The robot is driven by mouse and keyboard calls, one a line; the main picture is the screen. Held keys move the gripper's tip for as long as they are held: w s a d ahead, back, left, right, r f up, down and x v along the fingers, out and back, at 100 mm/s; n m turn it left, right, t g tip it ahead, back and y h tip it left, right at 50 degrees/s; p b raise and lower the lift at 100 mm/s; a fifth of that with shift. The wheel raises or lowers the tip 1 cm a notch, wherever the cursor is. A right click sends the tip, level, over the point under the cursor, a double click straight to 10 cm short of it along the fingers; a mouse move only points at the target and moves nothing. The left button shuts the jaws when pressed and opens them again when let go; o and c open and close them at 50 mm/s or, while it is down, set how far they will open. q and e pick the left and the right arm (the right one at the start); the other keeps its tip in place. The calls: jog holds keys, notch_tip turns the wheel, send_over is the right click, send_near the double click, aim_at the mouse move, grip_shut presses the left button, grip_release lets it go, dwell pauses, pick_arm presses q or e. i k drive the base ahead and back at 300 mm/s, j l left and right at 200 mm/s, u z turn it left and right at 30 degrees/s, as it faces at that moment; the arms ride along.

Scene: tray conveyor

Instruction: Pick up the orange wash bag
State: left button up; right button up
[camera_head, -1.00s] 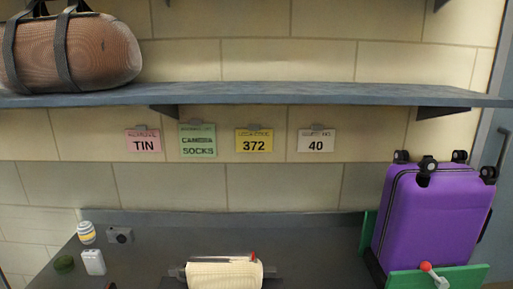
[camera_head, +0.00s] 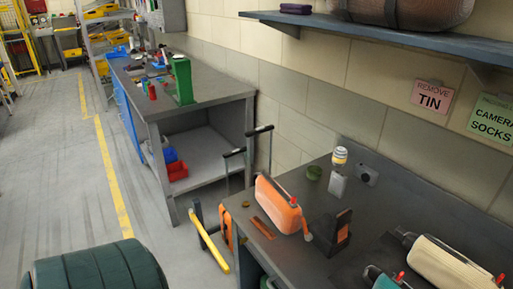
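The orange wash bag (camera_head: 279,206) stands near the left end of the dark grey worktop (camera_head: 300,262). It has a pale front edge, a red piece on top and a pull tab at its lower right. A flat orange-brown piece (camera_head: 262,228) lies just left of it. A cream bag (camera_head: 452,268) with red pieces and part of a teal bag (camera_head: 380,279) are at the lower right. Neither of my grippers is in view.
A black upright stand (camera_head: 338,236) is right of the orange bag. Behind are a white box (camera_head: 337,186), a striped jar (camera_head: 339,157) and a camera (camera_head: 367,176). A cluttered workbench (camera_head: 205,92) stands further back. A dark green ribbed object (camera_head: 88,268) is at lower left.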

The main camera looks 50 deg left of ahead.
aim_at(273, 198)
jog(key=u, duration=1.4)
